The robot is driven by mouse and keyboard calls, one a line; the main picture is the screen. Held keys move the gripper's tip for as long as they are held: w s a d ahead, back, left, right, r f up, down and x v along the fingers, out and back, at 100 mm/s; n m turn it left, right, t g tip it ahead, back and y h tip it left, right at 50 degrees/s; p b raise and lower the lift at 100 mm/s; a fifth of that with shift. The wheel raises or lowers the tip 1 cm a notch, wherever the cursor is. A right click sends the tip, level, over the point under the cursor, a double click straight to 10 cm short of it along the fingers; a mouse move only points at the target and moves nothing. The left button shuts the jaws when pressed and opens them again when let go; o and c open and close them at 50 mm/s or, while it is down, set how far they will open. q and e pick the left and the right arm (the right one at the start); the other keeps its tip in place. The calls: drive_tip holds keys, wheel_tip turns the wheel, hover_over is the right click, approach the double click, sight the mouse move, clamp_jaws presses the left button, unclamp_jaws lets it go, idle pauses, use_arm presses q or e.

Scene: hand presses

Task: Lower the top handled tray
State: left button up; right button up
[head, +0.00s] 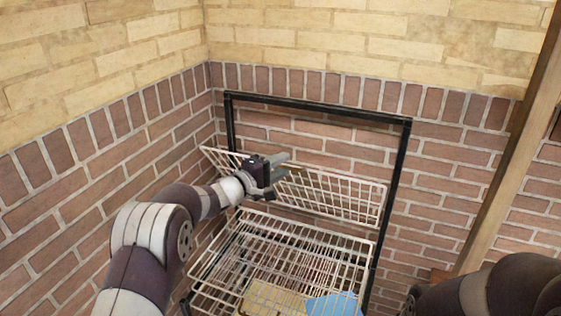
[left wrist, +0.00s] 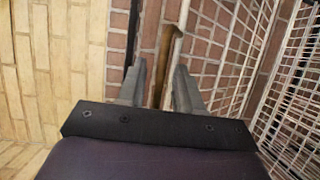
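The top tray (head: 345,198) is a white wire basket on a black frame, tilted up with its mesh facing me in the head view.
Lower wire trays (head: 305,243) sit beneath, holding a tan board (head: 272,300) and a blue item (head: 333,304). The black frame (head: 320,106) stands in a brick corner close to the walls. A wooden post (head: 510,150) rises at the right.

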use_arm(q)
drive_tip(key=shift+w+a, duration=0.1)
drive_tip(key=shift+a, duration=0.05)
clamp_jaws()
drive_tip(key=s+a+f+m+t+h+b, duration=0.1)
drive_tip(key=s+a+f+h+b, duration=0.1)
drive_tip(key=s+f+b, duration=0.5)
drive_tip(key=s+a+f+m+t+h+b, duration=0.1)
drive_tip(key=s+a+f+t+h+b, duration=0.1)
drive_tip(key=s+f+b, duration=0.5)
wheel_tip(320, 180, down, 6)
drive_tip(key=b, duration=0.9)
drive_tip(key=shift+s+a+f+m+b, duration=0.25)
drive_tip(key=shift+m+b, duration=0.05)
drive_tip(key=shift+m, duration=0.1)
unclamp_jaws()
drive_tip(key=b+v, duration=0.1)
drive_tip(key=v, duration=1.1)
drive_tip(key=shift+s+f, duration=0.25)
drive_tip(key=shift+f, duration=0.05)
